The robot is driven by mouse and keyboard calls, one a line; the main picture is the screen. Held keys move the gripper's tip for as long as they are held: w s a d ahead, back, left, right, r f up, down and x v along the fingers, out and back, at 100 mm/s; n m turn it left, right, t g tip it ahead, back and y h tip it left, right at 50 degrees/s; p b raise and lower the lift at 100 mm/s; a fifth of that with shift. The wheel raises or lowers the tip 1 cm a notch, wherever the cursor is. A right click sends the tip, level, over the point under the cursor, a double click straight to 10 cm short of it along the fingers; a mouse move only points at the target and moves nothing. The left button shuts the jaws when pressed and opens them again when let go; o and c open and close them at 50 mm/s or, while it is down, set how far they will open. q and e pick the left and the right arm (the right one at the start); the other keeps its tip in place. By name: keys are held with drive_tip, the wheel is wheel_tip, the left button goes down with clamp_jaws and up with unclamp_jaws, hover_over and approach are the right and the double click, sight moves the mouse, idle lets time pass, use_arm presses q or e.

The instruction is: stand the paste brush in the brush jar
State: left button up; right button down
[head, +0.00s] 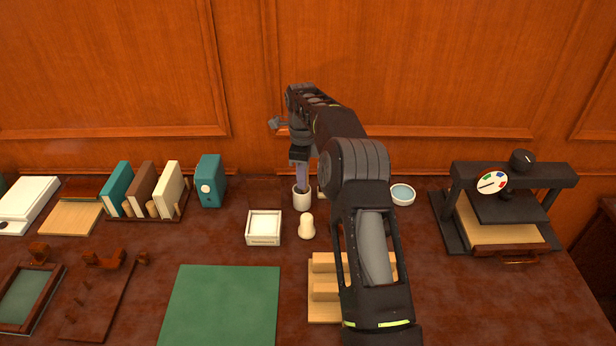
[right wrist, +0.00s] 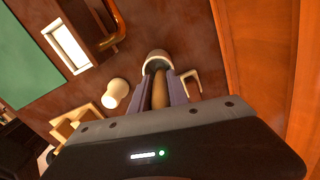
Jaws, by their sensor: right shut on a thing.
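The brush jar (head: 302,200) is a small white cup standing on the dark table near the back wall; it also shows in the right wrist view (right wrist: 153,55). My right gripper (head: 301,178) is directly above the jar, pointing down. It is shut on the paste brush (right wrist: 159,91), whose brown handle shows between the fingers in the right wrist view. The brush's far end meets the jar's mouth there; how deep it sits is hidden. In the head view the fingers hide the brush. My left gripper is in neither view.
A white square dish (head: 263,241) and a cream knob-like object (head: 307,227) stand close in front of the jar. A wooden rack (head: 324,306) lies under my right arm. A blue-filled bowl (head: 402,194) and a press (head: 502,207) stand right. A green mat (head: 221,305) lies front.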

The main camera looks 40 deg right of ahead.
drive_tip(key=shift+w+a+f, duration=0.1)
drive_tip(key=shift+a, duration=0.15)
drive_tip(key=c, duration=1.3)
unclamp_jaws()
drive_tip(key=shift+o, duration=0.2)
drive_tip(key=shift+f, duration=0.1)
wheel_tip(320, 180, up, 5)
drive_tip(key=p, duration=0.3)
drive_tip(key=shift+d, duration=0.1)
drive_tip(key=shift+r+b, duration=0.35)
drive_tip(key=shift+r, duration=1.2)
